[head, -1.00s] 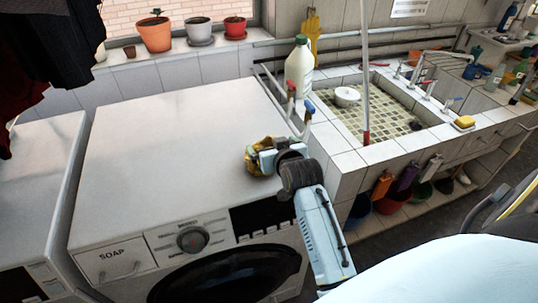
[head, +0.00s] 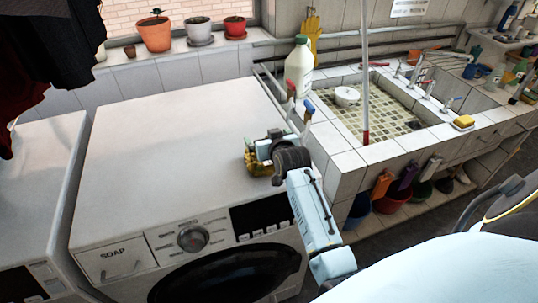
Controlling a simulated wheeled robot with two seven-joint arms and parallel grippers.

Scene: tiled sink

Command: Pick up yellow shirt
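A small crumpled yellow thing (head: 256,164), which looks like the yellow shirt, is at the top of the washing machine near its right side. My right gripper (head: 258,155) is right over it and against it, and hides part of it. The fingertips cannot be made out, so I cannot tell whether they are closed on the cloth. My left gripper is not in view.
The white washing machine top (head: 170,130) is otherwise clear. A white bottle with a green cap (head: 299,68) stands between it and the tiled sink (head: 345,160). Dark clothes (head: 55,45) hang at upper left.

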